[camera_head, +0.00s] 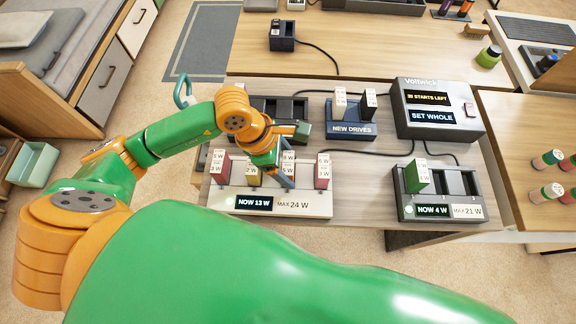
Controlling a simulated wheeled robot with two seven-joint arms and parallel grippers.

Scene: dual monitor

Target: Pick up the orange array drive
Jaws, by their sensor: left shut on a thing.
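A white drive array (285,205) stands on the table in front of me, its panel reading "NOW 13 W" and "MAX 24 W". It holds a dark red drive (219,172) at the left, a yellow drive (254,178) beside it and another dark red drive (322,172) at the right. Between the last two stands a drive with a white labelled top (288,157); my gripper hides most of its side, so I cannot make out its colour. My left gripper (286,178) reaches down from above and is shut on this drive. My right gripper is not in view.
Behind stand a dark bay unit (285,106) and a blue "NEW DRIVES" holder (351,131). At the right, a grey array (439,204) holds a green drive (417,176). A grey box reading "SET WHOLE" (437,131) is behind it. Black cables cross the table.

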